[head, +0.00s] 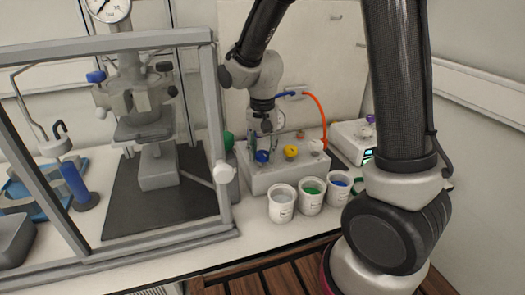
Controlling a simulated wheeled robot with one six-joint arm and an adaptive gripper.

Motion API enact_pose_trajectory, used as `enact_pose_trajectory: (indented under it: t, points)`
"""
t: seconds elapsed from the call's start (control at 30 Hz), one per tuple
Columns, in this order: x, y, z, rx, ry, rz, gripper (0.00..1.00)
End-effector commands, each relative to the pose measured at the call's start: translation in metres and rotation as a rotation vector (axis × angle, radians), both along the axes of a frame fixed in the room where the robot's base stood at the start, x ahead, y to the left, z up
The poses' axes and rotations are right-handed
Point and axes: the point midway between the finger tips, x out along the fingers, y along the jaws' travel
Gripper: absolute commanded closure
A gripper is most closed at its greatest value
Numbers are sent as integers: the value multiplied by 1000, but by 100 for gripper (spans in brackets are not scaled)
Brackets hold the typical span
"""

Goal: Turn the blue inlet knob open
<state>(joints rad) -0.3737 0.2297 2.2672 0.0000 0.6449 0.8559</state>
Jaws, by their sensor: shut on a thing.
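The blue inlet knob (262,157) sits on the left part of the top of a pale box (262,182) on the bench. My gripper (262,151) reaches down from above, shut on the blue knob, with a finger on each side of it. The fingers partly cover the knob, and its turn angle is too small to tell. A yellow knob (291,151) stands on the same box, just right of my gripper.
An orange hose (322,112) arches down to the box's right side. Several white cups (282,203) stand in front. A grey frame (212,100) encloses the reactor (130,95) at left. A pale device (349,138) sits behind at right.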

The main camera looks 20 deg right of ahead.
Motion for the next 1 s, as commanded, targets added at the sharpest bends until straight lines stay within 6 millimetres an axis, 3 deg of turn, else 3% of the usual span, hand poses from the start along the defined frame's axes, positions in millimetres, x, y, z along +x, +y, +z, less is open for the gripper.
enact_pose_trajectory:
  t: [1.0]
  points:
    - [0,0,0,-1,-2,953,86]
